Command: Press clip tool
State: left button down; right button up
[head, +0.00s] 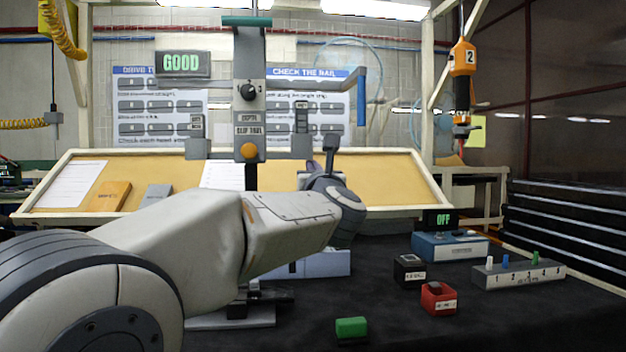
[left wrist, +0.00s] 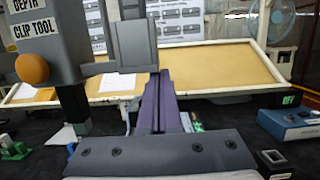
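The clip tool (head: 249,110) is a grey upright press with a black knob, a "DEPTH CLIP TOOL" label and an orange button (head: 249,151). A blue-handled lever (head: 361,97) sticks out on its right. In the left wrist view the press head (left wrist: 45,40) and orange button (left wrist: 32,68) stand at upper left. My left gripper (head: 318,160) is right of the press column, in front of the tilted board; its fingers (left wrist: 158,85) look closed together, with nothing visible between them. My left arm hides much of the press base. My right gripper is not in view.
A "GOOD" display (head: 182,64) hangs at upper left. On the black table are a green block (head: 351,328), a red box (head: 438,299), a black box (head: 409,271), a blue box (head: 450,246) under an "OFF" display and a numbered peg rack (head: 518,275). An orange tool (head: 462,75) hangs at right.

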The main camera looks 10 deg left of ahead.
pick_arm(q)
jog(key=shift+r+p, duration=0.35)
jog(key=shift+r, duration=0.8)
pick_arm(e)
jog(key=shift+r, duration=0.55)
pick_arm(q)
jog(key=shift+s+f, duration=0.1)
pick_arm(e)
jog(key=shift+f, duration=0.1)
